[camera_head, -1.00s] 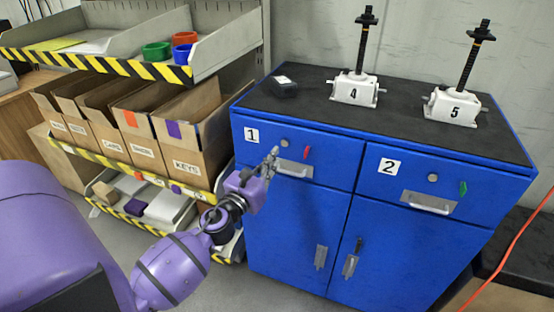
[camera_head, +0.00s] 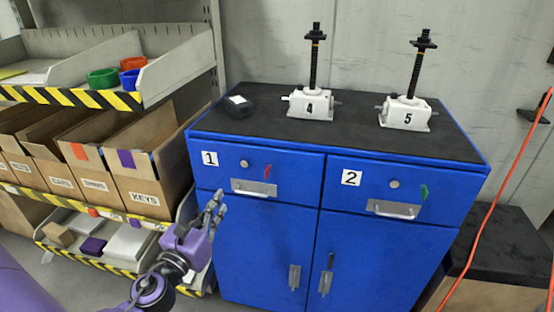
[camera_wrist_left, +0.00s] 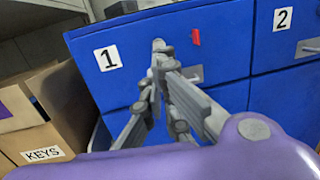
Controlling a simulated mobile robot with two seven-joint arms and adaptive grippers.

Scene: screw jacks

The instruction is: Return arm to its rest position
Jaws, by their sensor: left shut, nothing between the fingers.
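My left gripper (camera_head: 215,196) is shut and empty. In the head view it stands in front of the blue cabinet (camera_head: 262,250), just left of and below the handle of drawer 1 (camera_head: 253,187). In the left wrist view its fingertips (camera_wrist_left: 158,46) come together in front of drawer 1, between the number label and the red tag. Whether the fingers touch the cabinet I cannot tell. Both drawers look closed. My right gripper is in neither view.
Screw jacks 4 (camera_head: 312,103) and 5 (camera_head: 405,113) stand upright on the cabinet's black top, with a small black box (camera_head: 238,106) at its left. A shelf with cardboard boxes (camera_head: 147,178) is close on the left. A red cable (camera_head: 497,190) hangs at the right.

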